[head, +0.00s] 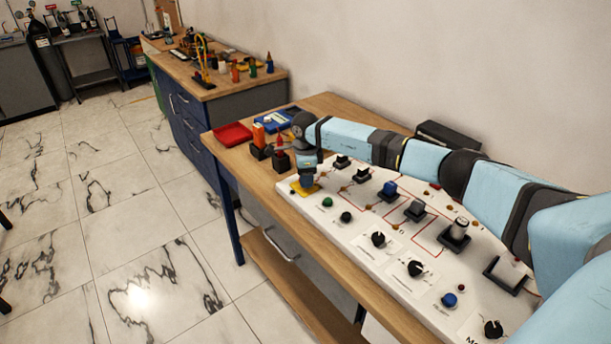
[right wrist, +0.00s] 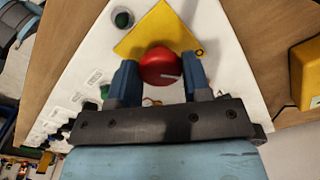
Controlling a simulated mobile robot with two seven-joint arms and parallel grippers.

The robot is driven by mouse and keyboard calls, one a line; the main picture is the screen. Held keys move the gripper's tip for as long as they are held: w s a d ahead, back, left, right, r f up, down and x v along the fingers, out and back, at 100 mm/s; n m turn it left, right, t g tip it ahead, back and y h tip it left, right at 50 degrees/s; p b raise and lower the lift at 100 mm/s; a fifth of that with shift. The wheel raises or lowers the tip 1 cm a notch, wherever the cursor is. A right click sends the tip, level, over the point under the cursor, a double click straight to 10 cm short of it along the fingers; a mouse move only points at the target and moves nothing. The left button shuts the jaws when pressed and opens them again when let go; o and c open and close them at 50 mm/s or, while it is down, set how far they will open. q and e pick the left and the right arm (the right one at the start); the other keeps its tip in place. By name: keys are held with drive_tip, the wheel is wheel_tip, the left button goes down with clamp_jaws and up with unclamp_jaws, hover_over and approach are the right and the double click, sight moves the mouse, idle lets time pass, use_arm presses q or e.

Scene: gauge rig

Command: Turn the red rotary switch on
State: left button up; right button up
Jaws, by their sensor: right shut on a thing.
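The red rotary switch (right wrist: 160,66) is a round red knob with a short pale mark on its face, on a yellow plate (right wrist: 150,32) at the end of the white panel. In the head view the yellow plate (head: 300,190) shows at the panel's far left end, and the knob is hidden by my gripper. My right gripper (head: 307,182) points down over the plate. In the right wrist view my right gripper (right wrist: 160,75) is shut on the red knob, one finger on each side. My left gripper is not in view.
The white panel (head: 345,232) carries several black knobs, a green button (head: 327,202) and a blue button (head: 449,300). Behind my gripper on the bench are a red tray (head: 232,134) and a blue case (head: 275,119). Open tiled floor lies left of the bench.

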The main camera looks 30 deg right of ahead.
drive_tip(key=m, duration=0.4)
drive_tip(key=shift+m, duration=0.3)
drive_tip(key=m+p, duration=0.1)
drive_tip(key=m, duration=0.2)
drive_tip(key=shift+m, duration=0.3)
drive_tip(key=m+p, duration=0.1)
drive_tip(key=m, duration=0.5)
drive_tip(key=shift+p, duration=0.3)
drive_tip(key=shift+m, duration=0.9)
drive_tip(key=shift+p, duration=0.3)
drive_tip(key=o, duration=0.9)
